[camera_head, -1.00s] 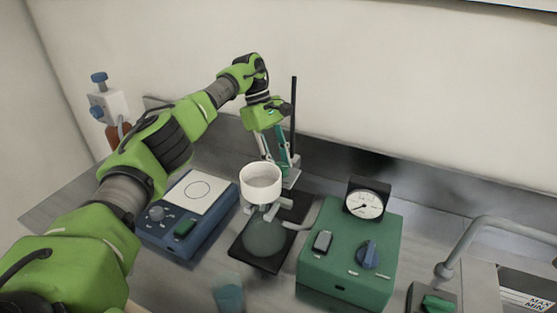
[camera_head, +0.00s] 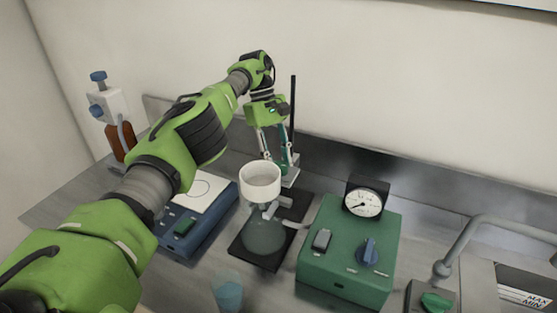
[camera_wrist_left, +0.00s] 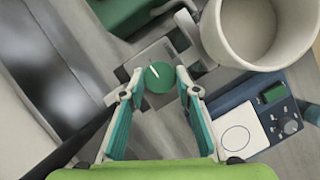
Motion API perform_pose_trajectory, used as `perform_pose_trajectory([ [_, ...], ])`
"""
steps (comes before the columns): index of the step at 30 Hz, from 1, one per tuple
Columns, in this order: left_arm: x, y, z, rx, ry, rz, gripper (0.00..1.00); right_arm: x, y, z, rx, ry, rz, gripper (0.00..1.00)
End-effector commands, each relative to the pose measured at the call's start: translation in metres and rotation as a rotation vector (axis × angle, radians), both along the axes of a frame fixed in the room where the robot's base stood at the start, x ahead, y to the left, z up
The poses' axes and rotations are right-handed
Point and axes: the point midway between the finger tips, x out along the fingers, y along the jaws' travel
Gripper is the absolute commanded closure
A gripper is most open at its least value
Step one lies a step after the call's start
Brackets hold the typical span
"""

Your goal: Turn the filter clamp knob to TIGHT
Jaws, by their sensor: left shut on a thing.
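The filter clamp knob (camera_wrist_left: 158,78) is a round green disc with a white pointer line, seen from above in the left wrist view. The line points towards the upper left there; no TIGHT mark can be read. My left gripper (camera_wrist_left: 161,80) is shut on the knob, one fingertip on each side. The funnel sits on a glass flask (camera_head: 264,236). My right gripper is not in view.
A green pump box (camera_head: 346,285) with a blue dial and a gauge (camera_head: 363,204) stands to the right. A blue hotplate (camera_head: 178,240) and a brown bottle (camera_head: 121,140) are to the left. A beaker (camera_head: 228,293) stands in front, and a bent pipe is at far right.

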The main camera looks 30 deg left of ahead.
Motion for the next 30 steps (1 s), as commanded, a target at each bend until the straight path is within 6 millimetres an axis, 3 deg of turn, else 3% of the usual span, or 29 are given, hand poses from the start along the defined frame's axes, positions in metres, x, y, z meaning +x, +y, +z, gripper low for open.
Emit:
perform_pose_trajectory([
  [17,0.0006,0.0011,0.0012,0.002,-0.003,-0.008,0.92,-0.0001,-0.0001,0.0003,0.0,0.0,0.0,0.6],
  [18,0.0006,0.0011,0.0012,0.001,-0.004,-0.007,0.68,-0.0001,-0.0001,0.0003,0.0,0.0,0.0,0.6],
  [20,0.0007,0.001,0.0012,0.001,-0.004,-0.007,0.53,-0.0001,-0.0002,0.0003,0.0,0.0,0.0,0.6],
  [30,0.0002,0.0002,0.0006,0.0,-0.002,-0.008,0.53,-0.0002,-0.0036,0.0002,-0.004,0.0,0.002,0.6],
])
